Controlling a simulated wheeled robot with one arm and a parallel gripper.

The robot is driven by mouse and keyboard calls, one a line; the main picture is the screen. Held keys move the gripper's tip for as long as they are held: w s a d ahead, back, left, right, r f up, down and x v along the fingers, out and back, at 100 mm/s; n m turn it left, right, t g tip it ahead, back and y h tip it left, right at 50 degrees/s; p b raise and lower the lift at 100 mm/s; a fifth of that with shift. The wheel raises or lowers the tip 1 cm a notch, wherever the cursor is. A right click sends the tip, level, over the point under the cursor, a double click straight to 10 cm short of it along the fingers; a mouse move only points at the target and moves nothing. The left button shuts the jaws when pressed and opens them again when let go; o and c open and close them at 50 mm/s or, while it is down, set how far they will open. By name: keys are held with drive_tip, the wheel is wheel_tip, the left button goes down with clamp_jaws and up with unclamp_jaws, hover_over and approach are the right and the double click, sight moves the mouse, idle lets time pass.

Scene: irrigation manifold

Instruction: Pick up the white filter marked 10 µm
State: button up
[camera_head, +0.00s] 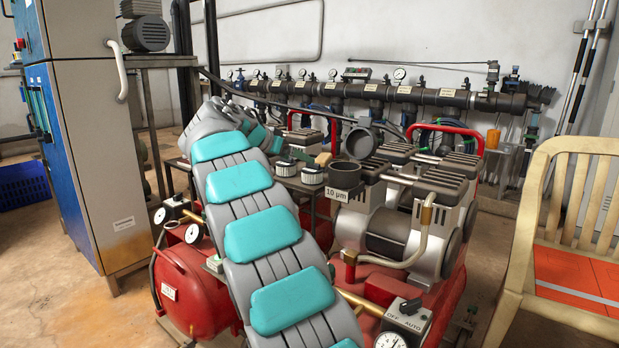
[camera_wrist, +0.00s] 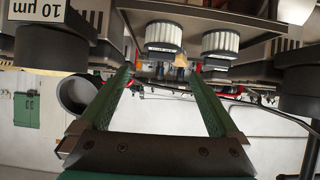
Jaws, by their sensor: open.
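Two white pleated filters with dark end caps stand side by side in the wrist view, one at left (camera_wrist: 163,36) and one at right (camera_wrist: 220,42). They also show in the head view, at left (camera_head: 286,168) and right (camera_head: 312,175). I can read no marking on either. A "10 µm" label sits on a dark cup (camera_head: 345,178), and a labelled dark cup (camera_wrist: 50,60) shows at upper left in the wrist view. My gripper (camera_wrist: 160,72) is open and empty, its green fingers pointing toward the filters, apart from them. In the head view I cannot make it out clearly.
Another dark cup (camera_wrist: 308,88) stands at right in the wrist view. A grey open ring (camera_head: 360,142) is near the filters. Grey compressor heads (camera_head: 435,180) crowd the right side, above red tanks (camera_head: 205,290). A pipe manifold (camera_head: 405,94) runs along the wall.

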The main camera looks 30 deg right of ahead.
sight(309, 170)
drive_tip(key=shift+p+x, duration=0.35)
drive_tip(key=shift+x, duration=3.6)
drive_tip(key=shift+w+r, duration=0.1)
drive_tip(key=shift+w, duration=0.05)
drive_tip(key=c, duration=1.5)
